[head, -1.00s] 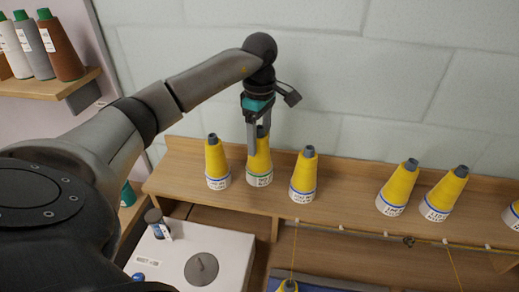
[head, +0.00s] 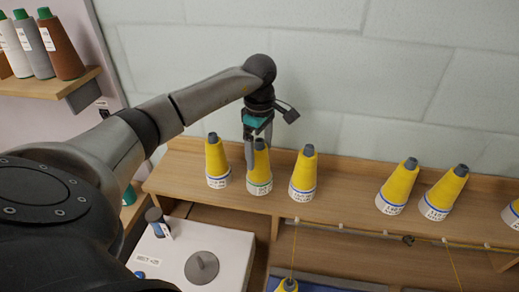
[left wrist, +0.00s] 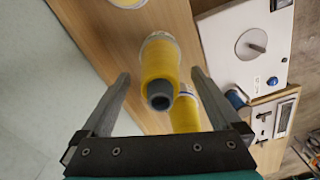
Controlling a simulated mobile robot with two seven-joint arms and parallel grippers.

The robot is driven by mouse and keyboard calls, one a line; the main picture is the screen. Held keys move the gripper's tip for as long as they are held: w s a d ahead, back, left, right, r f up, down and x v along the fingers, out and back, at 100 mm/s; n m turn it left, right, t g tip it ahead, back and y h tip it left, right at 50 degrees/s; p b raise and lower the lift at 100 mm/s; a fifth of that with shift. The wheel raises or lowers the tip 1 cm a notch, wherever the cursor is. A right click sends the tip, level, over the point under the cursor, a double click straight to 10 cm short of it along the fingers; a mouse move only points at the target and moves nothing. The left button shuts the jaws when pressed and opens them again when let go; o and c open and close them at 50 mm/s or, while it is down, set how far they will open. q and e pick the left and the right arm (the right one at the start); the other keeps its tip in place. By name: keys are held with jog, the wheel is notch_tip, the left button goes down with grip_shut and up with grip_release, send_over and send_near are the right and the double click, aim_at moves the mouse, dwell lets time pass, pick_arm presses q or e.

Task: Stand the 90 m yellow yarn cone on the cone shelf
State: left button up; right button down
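A yellow yarn cone (head: 260,170) with a grey tip and a green-banded label stands upright on the wooden cone shelf (head: 340,190); its label is too small to read. My left gripper (head: 257,157) is above it, with one finger on either side of its upper part. In the left wrist view the same cone (left wrist: 160,70) lies between the spread fingers (left wrist: 160,75), with a visible gap on both sides. My right gripper is not in view.
Close yellow cones stand to the left (head: 216,162) and right (head: 303,175). More stand farther right (head: 398,187). A white box with a grey disc (head: 202,267) sits below the shelf. Another shelf (head: 50,88) with other cones is at upper left. A plain wall rises behind.

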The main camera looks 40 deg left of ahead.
pick_arm(q)
notch_tip(320, 180, up, 12)
jog(key=shift+r, duration=0.15)
dwell(0.6)
